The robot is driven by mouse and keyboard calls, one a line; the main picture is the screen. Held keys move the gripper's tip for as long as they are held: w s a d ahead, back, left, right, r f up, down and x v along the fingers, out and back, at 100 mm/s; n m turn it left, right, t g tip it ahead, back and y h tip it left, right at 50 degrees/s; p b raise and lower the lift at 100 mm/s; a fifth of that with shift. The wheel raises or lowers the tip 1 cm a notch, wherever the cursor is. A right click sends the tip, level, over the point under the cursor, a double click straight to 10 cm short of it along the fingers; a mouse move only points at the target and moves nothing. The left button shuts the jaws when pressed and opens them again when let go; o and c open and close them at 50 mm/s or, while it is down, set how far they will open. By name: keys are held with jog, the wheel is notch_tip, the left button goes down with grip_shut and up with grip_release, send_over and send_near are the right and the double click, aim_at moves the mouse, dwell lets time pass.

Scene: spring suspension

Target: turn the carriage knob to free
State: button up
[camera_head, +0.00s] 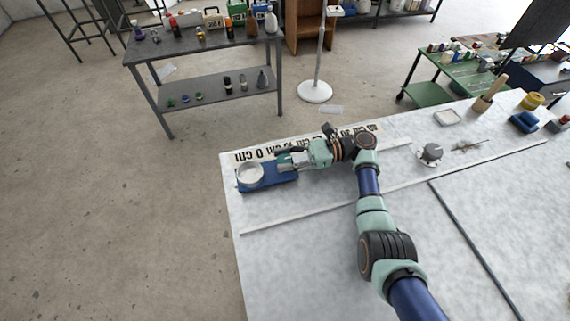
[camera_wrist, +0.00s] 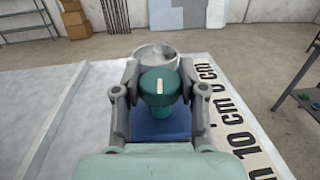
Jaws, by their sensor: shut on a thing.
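The blue carriage (camera_head: 243,186) sits at the far left end of the table, beside the printed centimetre scale. A pale round dish (camera_head: 250,172) stands on it, and also shows in the wrist view (camera_wrist: 155,55). The teal carriage knob (camera_wrist: 158,97) carries a white pointer line, which runs roughly along the wrist view's up-down direction. My gripper (camera_wrist: 160,82) is shut on the knob, one finger on each side. In the head view my gripper (camera_head: 288,161) hides the knob. No label for the knob's positions is readable.
The printed scale (camera_head: 270,152) runs along the table's back edge. A thin pale rail (camera_head: 300,217) crosses the table (camera_head: 290,260). A round metal device (camera_head: 431,154), a pestle in a mortar (camera_head: 484,102) and blue items (camera_head: 523,121) stand to the right. A grey shelf bench (camera_head: 205,85) is behind.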

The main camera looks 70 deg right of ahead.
jog(key=shift+n+g+y+b, duration=0.6)
jog(key=shift+y+b, duration=0.05)
jog(key=shift+y, duration=0.25)
jog(key=o, duration=1.2)
jog(key=shift+c, duration=0.2)
jog(key=v, duration=0.6)
jog(key=shift+d, duration=0.15)
jog(key=shift+s+d, duration=0.25)
jog(key=shift+s, duration=0.3)
